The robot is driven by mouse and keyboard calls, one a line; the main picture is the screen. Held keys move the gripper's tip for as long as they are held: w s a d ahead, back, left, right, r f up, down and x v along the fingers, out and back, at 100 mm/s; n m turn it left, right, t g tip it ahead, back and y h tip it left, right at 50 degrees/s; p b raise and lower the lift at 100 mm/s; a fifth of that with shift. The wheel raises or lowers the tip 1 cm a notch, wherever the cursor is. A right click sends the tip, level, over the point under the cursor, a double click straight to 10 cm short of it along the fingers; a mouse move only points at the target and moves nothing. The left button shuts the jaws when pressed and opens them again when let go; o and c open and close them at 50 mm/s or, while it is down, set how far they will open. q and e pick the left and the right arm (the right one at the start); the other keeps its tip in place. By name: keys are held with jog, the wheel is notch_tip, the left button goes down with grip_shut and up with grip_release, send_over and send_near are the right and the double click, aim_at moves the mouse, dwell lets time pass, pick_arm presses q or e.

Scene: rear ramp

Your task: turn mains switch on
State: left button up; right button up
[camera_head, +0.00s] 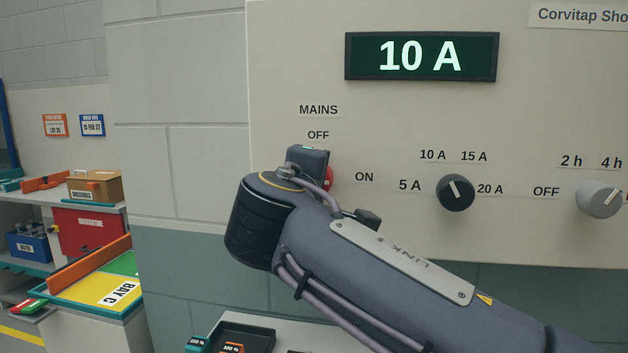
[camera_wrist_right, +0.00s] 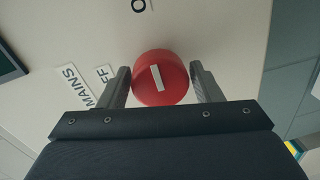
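The mains switch is a round red knob with a white mark, seen in the right wrist view (camera_wrist_right: 160,78). Its mark points towards the label at the top edge of that view, on the ON side. In the head view only a sliver of the red knob (camera_head: 328,179) shows, right of my wrist. In the head view my right arm hides the gripper. My left gripper is not in view.
The lit display (camera_head: 421,56) reads 10 A. A black dial (camera_head: 455,193) and a grey dial (camera_head: 599,199) sit right of the switch on the same panel. Shelves with bins, including a red one (camera_head: 90,232), stand at the left. A dark tray (camera_head: 245,338) lies below.

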jog(key=shift+o, duration=1.1)
jog(key=v, duration=0.7)
jog(key=shift+s+b, duration=0.35)
jog(key=shift+s, duration=0.05)
jog(key=shift+a, duration=0.1)
